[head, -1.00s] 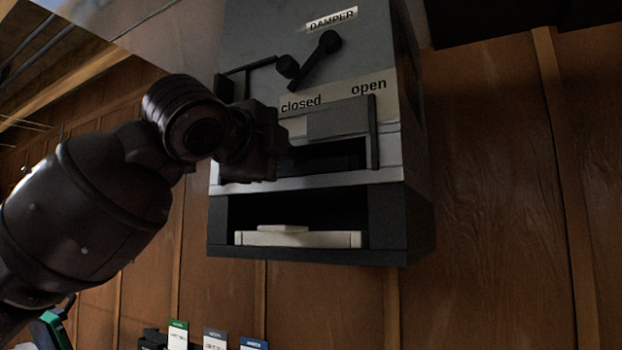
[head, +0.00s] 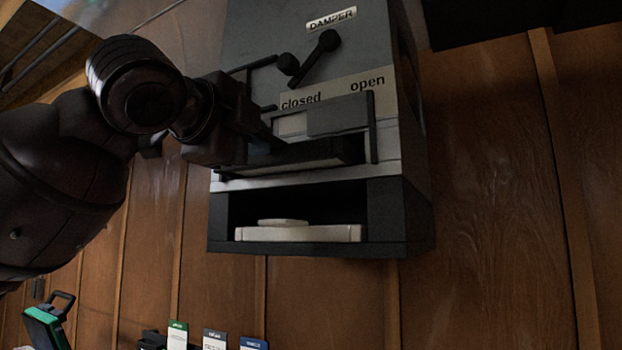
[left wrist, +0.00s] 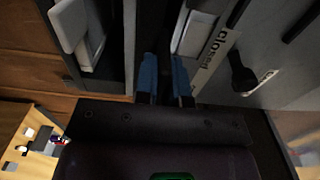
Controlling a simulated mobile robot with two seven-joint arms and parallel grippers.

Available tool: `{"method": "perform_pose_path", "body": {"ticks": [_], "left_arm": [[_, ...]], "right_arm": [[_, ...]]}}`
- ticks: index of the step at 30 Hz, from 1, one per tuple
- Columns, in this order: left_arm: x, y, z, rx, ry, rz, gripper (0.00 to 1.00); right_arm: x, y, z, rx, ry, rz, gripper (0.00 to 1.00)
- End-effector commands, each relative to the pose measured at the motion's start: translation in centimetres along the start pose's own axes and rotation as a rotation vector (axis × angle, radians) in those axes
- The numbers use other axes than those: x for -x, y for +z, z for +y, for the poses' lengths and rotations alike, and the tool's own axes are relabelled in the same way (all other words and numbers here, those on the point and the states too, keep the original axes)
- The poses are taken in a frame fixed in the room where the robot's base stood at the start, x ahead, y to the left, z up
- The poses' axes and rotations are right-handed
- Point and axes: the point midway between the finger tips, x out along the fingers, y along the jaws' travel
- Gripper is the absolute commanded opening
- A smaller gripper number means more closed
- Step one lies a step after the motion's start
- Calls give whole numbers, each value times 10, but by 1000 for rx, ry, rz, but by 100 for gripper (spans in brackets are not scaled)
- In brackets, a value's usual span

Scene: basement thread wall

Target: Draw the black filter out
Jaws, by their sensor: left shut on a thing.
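The black filter (head: 312,152) is a dark flat slab that juts out of the slot in the grey wall unit (head: 350,80). My left gripper (head: 262,148) is at its left front part and is shut on it. In the left wrist view, the blue-padded fingers of my left gripper (left wrist: 165,80) stand close together with a dark edge between them. The filter's far end, inside the unit, is hidden. My right gripper is in neither current view.
A damper lever (head: 315,60) and "closed"/"open" label sit above the slot. Below it, an open bay holds a pale flat slab (head: 300,233). Small coloured cards (head: 215,339) stand low down. The wooden wall right of the unit (head: 490,200) is clear.

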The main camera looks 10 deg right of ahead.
Motion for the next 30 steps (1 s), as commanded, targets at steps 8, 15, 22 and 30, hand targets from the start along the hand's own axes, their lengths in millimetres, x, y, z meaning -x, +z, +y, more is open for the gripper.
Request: {"method": "perform_pose_path", "body": {"ticks": [8,15,22,30], "left_arm": [[19,0,0,0,-2,0,0],[34,0,0,0,-2,-1,0],[49,0,0,-1,-1,-1,0],[66,0,0,0,-2,-1,0]], "right_arm": [[-2,4,0,0,0,0,43],[-4,6,0,0,0,0,43],[-5,7,-1,1,0,1,43],[-6,8,-1,1,0,1,43]]}}
